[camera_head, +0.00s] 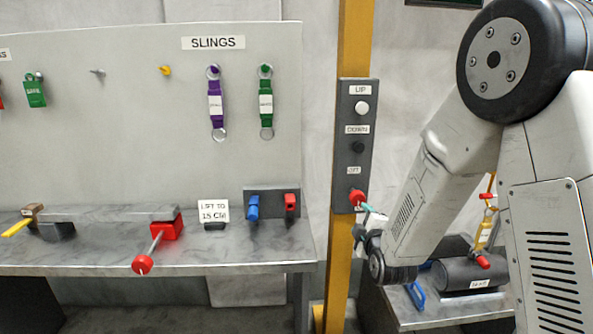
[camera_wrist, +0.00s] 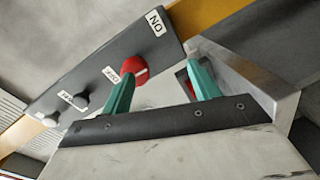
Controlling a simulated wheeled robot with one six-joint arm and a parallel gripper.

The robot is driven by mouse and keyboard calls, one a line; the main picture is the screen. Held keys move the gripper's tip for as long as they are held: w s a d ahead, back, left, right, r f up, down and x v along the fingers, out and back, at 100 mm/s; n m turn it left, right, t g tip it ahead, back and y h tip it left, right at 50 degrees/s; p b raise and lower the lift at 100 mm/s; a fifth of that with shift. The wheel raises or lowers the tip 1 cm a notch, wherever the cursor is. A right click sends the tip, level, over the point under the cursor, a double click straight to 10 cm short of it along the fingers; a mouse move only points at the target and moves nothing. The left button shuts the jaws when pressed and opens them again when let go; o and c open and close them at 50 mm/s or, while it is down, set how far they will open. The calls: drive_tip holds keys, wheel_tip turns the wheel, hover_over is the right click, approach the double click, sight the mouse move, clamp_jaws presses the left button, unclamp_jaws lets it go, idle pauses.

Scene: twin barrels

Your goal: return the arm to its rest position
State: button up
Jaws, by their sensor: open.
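My gripper (camera_head: 368,209) is at the right of the head view, at the lower end of the control panel (camera_head: 341,140) on the yellow post. Its jaws are open. In the wrist view its two teal fingers (camera_wrist: 160,66) stand apart with nothing held between them. The red knob (camera_head: 357,197) of the panel is right by the fingers; in the wrist view the red knob (camera_wrist: 135,68) shows just beyond the left fingertip. I cannot tell whether they touch. My arm is bent, reaching down and left from its joint at the upper right.
The yellow post (camera_head: 356,45) stands close to my gripper. Under my forearm, a dark cylinder (camera_head: 458,275) with a hook above it lies on a low bench.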

drive_tip(key=s+f+m+g, duration=0.3)
drive_tip(key=f+g, duration=0.1)
drive_tip(key=f, duration=0.2)
drive_tip(key=s+m+g, duration=0.4)
drive_tip(key=s+g, duration=0.2)
drive_tip(key=s, duration=0.3)
drive_tip(key=s+d+r+m+g, duration=0.1)
drive_tip(key=s+r+m, duration=0.1)
drive_tip(key=s+r, duration=0.4)
drive_tip(key=s+d+r+m+g, duration=0.1)
drive_tip(key=s+r, duration=0.5)
drive_tip(key=s, duration=0.7)
drive_tip(key=s+d+r+m+g, duration=0.1)
drive_tip(key=s+r+m+g, duration=0.2)
drive_tip(key=s+r, duration=0.3)
drive_tip(key=shift+s+d+r+m, duration=0.25)
drive_tip(key=shift+s+m, duration=0.55)
drive_tip(key=shift+s, duration=1.45)
